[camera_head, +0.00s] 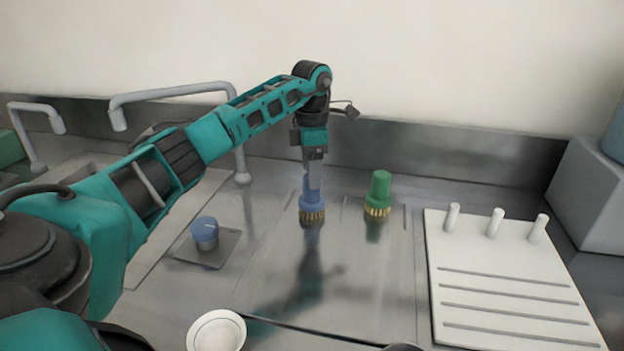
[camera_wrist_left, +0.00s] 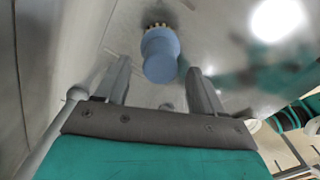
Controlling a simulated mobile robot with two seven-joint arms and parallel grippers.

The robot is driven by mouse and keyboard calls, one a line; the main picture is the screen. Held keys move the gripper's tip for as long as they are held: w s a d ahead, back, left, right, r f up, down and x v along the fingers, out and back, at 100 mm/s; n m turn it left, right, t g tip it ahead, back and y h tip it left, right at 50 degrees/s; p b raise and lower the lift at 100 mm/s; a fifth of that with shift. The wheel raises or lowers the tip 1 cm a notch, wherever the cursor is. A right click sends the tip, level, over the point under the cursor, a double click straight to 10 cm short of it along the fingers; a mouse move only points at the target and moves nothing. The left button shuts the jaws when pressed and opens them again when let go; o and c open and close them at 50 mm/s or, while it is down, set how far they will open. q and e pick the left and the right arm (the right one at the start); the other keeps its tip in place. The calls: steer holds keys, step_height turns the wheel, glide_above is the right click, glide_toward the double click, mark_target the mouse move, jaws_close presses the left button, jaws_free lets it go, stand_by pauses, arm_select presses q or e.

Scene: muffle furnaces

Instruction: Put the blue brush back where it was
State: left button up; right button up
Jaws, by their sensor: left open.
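The blue brush (camera_head: 311,203) stands upright, bristles down, on the metal counter just below my left gripper (camera_head: 313,178). In the left wrist view the blue brush (camera_wrist_left: 160,55) shows ahead of and between the two fingers of my left gripper (camera_wrist_left: 163,75). The fingers are apart. I cannot tell from these views whether either finger touches the brush. The bristles rest on the metal surface. My right gripper is not in view.
A green brush (camera_head: 379,194) stands to the right of the blue one. A blue-topped knob or cup (camera_head: 205,234) sits on a square plate at left. A white bowl (camera_head: 216,331) is in front. A white pegged rack (camera_head: 505,266) is at right; faucets (camera_head: 180,92) rise at left.

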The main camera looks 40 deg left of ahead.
arm_select(q)
step_height(320, 180, up, 9)
steer(key=shift+f, duration=0.15)
stand_by(0.6)
